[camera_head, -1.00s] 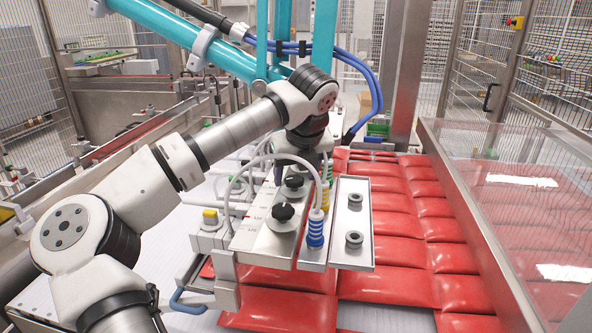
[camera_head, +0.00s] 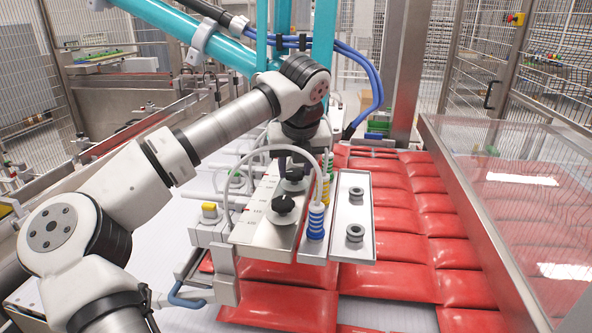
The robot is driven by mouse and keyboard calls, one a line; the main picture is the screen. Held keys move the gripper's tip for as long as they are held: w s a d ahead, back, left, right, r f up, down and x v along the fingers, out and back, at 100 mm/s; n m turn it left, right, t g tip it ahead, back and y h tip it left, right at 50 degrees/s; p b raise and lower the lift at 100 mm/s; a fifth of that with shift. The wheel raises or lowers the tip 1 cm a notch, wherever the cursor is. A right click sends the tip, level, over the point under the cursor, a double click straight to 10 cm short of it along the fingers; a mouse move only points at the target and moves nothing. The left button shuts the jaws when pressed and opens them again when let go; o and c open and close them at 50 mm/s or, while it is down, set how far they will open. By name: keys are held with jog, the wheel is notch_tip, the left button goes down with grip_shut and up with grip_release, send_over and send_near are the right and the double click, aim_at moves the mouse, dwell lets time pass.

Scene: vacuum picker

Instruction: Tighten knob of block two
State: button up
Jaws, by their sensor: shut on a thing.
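The vacuum picker holds a steel plate with two black knobs on round washers. The front knob (camera_head: 283,204) stands free on its washer. The rear knob (camera_head: 293,174) is partly hidden under my gripper (camera_head: 294,166). My gripper points down, with its dark fingers on either side of the rear knob, and is shut on it. A ruler-like scale (camera_head: 262,200) runs along the left side of the plate. Block labels cannot be read here.
A blue-ringed suction cup (camera_head: 316,221) and a white hose (camera_head: 238,172) stand close to the knobs. A steel tray (camera_head: 354,208) with two round fittings lies to the right. Red bags (camera_head: 400,223) lie below. Teal picker arms (camera_head: 325,38) rise behind my wrist.

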jog(key=m, duration=0.1)
jog(key=m+h+b, duration=0.1)
jog(key=shift+a+f+m, duration=0.1)
jog(key=shift+a+m, duration=0.1)
jog(key=shift+m, duration=0.2)
jog(key=m+h, duration=0.1)
jog(key=m, duration=0.1)
jog(key=shift+a+m+b, duration=0.1)
jog(key=shift+m+b, duration=0.2)
jog(key=shift+b, duration=0.05)
jog(key=m, duration=0.1)
jog(key=m+h+p, duration=0.1)
jog(key=m, duration=0.1)
jog(key=m+g+h, duration=0.1)
jog(key=m, duration=0.1)
jog(key=shift+w+a+r, duration=0.2)
jog(key=shift+r, duration=0.05)
jog(key=m+g+p, duration=0.1)
jog(key=m, duration=0.2)
jog(key=m+g+h+p, duration=0.1)
jog(key=m, duration=0.2)
jog(key=shift+w+a, duration=0.1)
jog(key=shift+w, duration=0.1)
jog(key=m, duration=0.2)
jog(key=m+g, duration=0.2)
jog(key=m, duration=0.1)
jog(key=shift+w+f+m+p, duration=0.1)
jog(key=shift+w+m+p, duration=0.15)
jog(key=shift+m+p, duration=0.05)
jog(key=o, duration=1)
